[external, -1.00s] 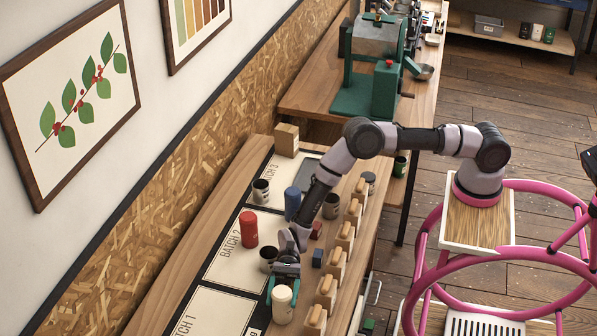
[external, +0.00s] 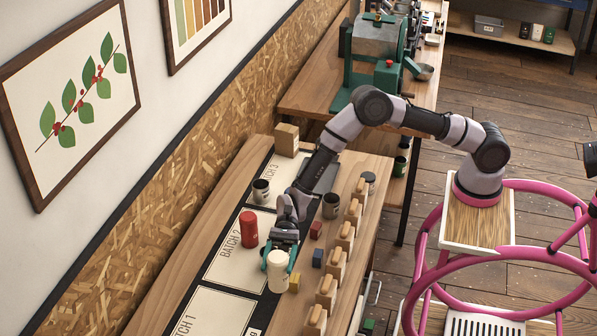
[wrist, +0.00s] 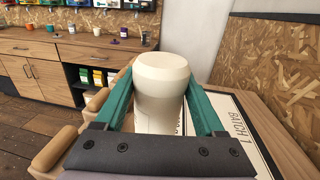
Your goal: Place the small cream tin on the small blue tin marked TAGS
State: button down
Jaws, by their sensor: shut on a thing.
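The cream tin (external: 278,272) is upright between the green fingers of my gripper (external: 278,256), which is shut on it. In the wrist view the cream tin (wrist: 161,92) fills the space between both fingers (wrist: 162,98), with part of some dark lettering showing. It appears raised above the bench. A small blue tin (external: 318,258) stands to the right of my gripper, apart from it; I cannot read any marking on it. The taller blue tin seen earlier is hidden behind my arm.
A small yellow tin (external: 294,283) stands close to the cream tin, and a small red one (external: 316,229) behind the blue one. A tall red tin (external: 249,229) stands left of my gripper. Cups (external: 261,190) stand farther back.

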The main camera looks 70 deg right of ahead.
jog(key=w+d+r+m+t, duration=0.1)
jog(key=w+d+r+t, duration=0.2)
jog(key=d, duration=1)
jog(key=w+d+r+m+t, duration=0.25)
jog(key=d+r, duration=0.25)
jog(key=d, duration=0.8)
jog(key=w+d+r+m+t, duration=0.1)
jog(key=w+d+r, duration=0.25)
jog(key=d, duration=0.85)
jog(key=shift+s+d+f, duration=0.15)
jog(key=shift+d+f, duration=0.05)
jog(key=shift+f, duration=1.4)
jog(key=shift+s+d+f, duration=0.1)
jog(key=shift+d+f, duration=0.05)
jog(key=shift+f, duration=1.5)
jog(key=shift+s+d+f, duration=0.15)
jog(key=shift+d+f, duration=0.05)
jog(key=shift+f, duration=1.4)
jog(key=shift+f, duration=0.1)
grip_release()
jog(key=shift+f, duration=0.1)
